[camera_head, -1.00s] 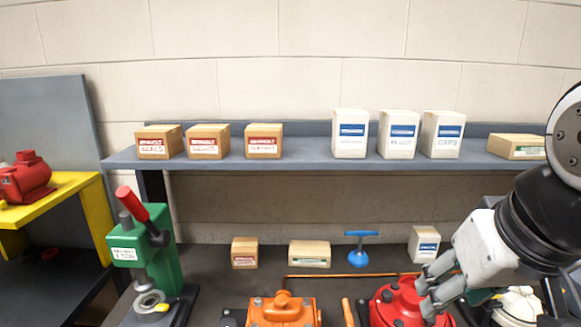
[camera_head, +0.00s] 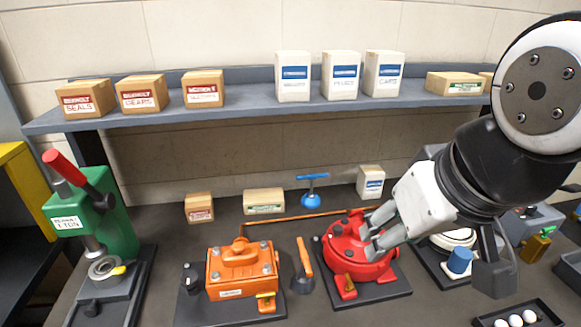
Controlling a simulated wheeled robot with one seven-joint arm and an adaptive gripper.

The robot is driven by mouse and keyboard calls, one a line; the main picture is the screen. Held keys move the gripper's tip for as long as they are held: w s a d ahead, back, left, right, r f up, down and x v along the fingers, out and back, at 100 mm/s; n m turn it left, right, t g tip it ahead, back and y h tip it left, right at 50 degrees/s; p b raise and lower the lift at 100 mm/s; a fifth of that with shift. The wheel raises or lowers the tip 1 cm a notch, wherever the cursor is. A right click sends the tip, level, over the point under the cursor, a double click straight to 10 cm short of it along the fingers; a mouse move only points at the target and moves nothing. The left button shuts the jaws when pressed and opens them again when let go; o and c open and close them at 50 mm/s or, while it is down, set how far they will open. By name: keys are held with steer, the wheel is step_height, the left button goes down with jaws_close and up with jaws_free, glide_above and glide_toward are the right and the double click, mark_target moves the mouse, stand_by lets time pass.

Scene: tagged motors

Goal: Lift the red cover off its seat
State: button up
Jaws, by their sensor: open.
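The red cover (camera_head: 345,246) is a round lid with bolts around its rim. It sits on a red housing on a dark base plate (camera_head: 373,296) on the bench. My gripper (camera_head: 369,238) comes in from the right, with its grey fingers apart at the right side of the cover's top. The fingers hide part of the cover's top, and I cannot tell whether they touch it.
An orange housing (camera_head: 240,268) and an orange-handled tool (camera_head: 304,262) stand to the left. A white round part with a blue cap (camera_head: 459,261) is close on the right. A green press (camera_head: 107,225) stands far left. A shelf (camera_head: 240,106) with boxes runs behind.

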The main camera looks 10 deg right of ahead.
steer(key=shift+o, duration=0.4)
steer(key=shift+w, duration=0.1)
steer(key=m+g+b, duration=0.3)
steer(key=m+g, duration=0.3)
steer(key=m, duration=1.2)
glide_above(349, 246)
steer(key=w+d, duration=0.3)
steer(key=d, duration=0.1)
steer(key=f, duration=1.9)
steer(key=shift+s+f, duration=0.25)
steer(key=shift+f, duration=0.05)
steer(key=shift+s+a+f+p, duration=0.1)
steer(key=shift+f+p, duration=0.15)
steer(key=shift+f, duration=1.15)
steer(key=shift+a+f+p, duration=0.1)
steer(key=shift+f+p, duration=0.1)
steer(key=shift+f, duration=1.2)
steer(key=shift+d, duration=0.1)
jaws_close()
